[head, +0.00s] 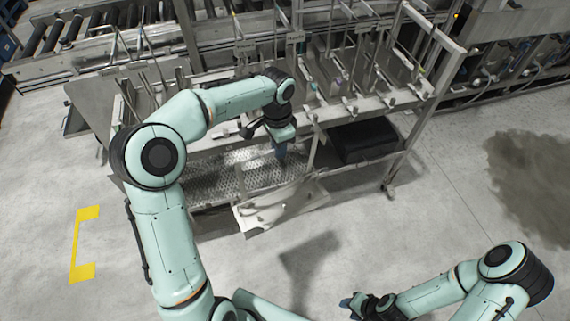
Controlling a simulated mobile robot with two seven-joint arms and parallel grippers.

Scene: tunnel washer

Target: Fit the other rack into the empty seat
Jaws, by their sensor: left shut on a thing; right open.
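A metal trolley frame (418,98) with upright posts and a lower level stands in front of me. A perforated metal rack (215,178) lies at the lower left level. A pale panel with dark slots (285,208) sits at its front right, jutting toward the floor; I cannot tell if the two are joined. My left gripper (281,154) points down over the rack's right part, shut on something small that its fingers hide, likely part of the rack. My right gripper (352,304) is open and empty, low at the bottom edge, away from the trolley.
A black box (362,140) occupies the lower right level of the trolley. Thin rods and small coloured parts crowd the upper level. A roller conveyor (60,38) runs behind at left. Yellow floor marks (84,245) lie at left. The floor in front is clear.

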